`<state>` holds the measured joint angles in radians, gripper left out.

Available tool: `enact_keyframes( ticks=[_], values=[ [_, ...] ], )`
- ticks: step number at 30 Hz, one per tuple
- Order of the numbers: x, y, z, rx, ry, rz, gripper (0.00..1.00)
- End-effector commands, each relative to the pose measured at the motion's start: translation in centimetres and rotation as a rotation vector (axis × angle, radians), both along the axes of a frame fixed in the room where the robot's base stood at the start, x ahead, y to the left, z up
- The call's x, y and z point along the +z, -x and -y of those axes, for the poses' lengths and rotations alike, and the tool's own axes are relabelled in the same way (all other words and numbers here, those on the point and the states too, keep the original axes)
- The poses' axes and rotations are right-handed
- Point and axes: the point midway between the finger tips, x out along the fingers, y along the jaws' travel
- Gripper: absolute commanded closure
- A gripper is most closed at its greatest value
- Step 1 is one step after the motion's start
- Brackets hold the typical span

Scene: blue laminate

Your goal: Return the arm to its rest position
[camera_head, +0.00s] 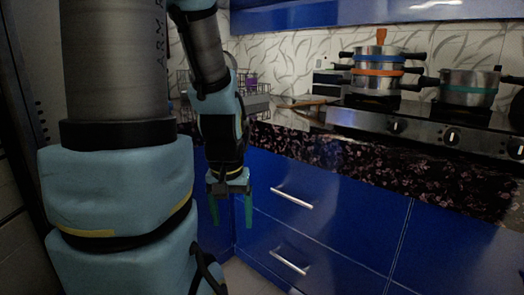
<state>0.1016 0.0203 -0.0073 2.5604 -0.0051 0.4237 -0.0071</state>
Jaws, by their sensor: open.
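My arm fills the left of the head view, with its thick grey and light blue links close to the camera. My gripper (231,208) hangs at the end of the arm and points down. Its two teal fingers are apart, with nothing between them. It is in front of the blue drawer cabinet (345,215), below the level of the countertop, left of the upper drawer handle (291,198). I cannot tell how far it is from the cabinet front.
A dark speckled countertop (330,155) runs across the middle. A stove (430,125) holds stacked pots (378,68) and another pot (468,88). A wire rack (185,85) stands partly behind my arm. A lower drawer handle (289,262) sticks out. A little floor (240,278) shows below.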

Motion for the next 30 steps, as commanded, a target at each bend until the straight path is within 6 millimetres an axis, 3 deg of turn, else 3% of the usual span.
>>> enact_keyframes(
  ticks=[1, 12, 15, 21, 30],
  values=[
    [2.3, 0.0, 0.0, -0.001, 0.000, 0.001, 0.22],
    [13.2, 0.0, 0.0, -0.002, 0.000, 0.001, 0.22],
    [15.4, -0.1, 0.0, -0.002, 0.000, 0.001, 0.22],
    [17.4, 0.0, 0.0, -0.002, 0.000, 0.001, 0.22],
    [17.5, 0.0, 0.0, -0.002, 0.000, 0.002, 0.22]
  ],
)
